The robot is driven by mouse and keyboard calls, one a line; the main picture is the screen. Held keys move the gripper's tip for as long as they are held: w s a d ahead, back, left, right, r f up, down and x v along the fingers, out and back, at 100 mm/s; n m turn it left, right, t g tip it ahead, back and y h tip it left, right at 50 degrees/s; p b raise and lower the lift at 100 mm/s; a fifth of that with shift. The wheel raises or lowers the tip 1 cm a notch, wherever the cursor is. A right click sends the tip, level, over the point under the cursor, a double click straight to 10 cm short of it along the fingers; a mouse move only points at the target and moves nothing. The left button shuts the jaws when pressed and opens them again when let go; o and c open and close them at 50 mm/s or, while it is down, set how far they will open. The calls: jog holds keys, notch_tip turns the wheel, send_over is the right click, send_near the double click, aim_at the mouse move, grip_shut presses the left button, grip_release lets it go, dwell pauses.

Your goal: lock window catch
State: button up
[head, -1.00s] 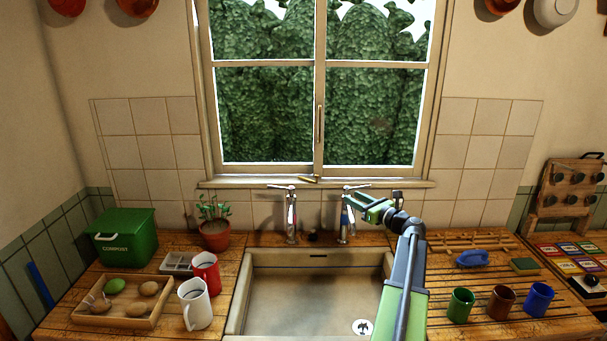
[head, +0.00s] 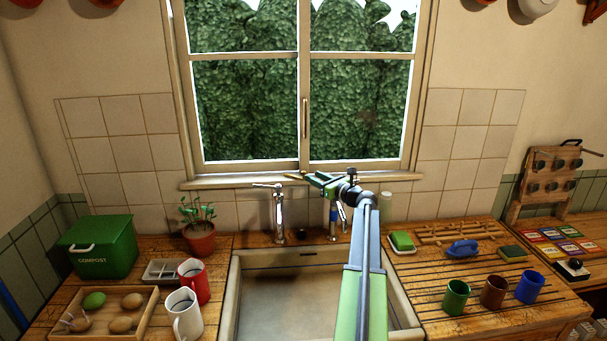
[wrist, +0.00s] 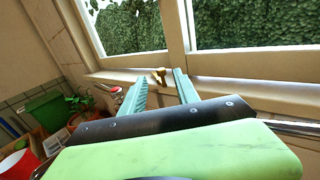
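The window (head: 302,90) is closed in its pale frame above the sink. A small brass catch (wrist: 158,75) sits low at the window's bottom rail by the sill, below the middle upright. In the head view it is mostly hidden near my gripper's tip. My gripper (head: 312,180) reaches over the sink to the sill. In the wrist view my gripper (wrist: 161,80) is open, with the catch showing in the gap at or just beyond its green fingertips. I cannot tell whether they touch it. A long vertical handle (head: 305,117) is on the middle upright.
Two taps, the left tap (head: 279,212) and the right tap (head: 333,217), rise under the sill near my arm. A potted plant (head: 199,232) stands to the left. The sink (head: 232,300) lies below. The air before the panes is clear.

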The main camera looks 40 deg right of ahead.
aim_at(304, 172)
jog(key=w, duration=0.7)
jog(key=shift+d, duration=0.25)
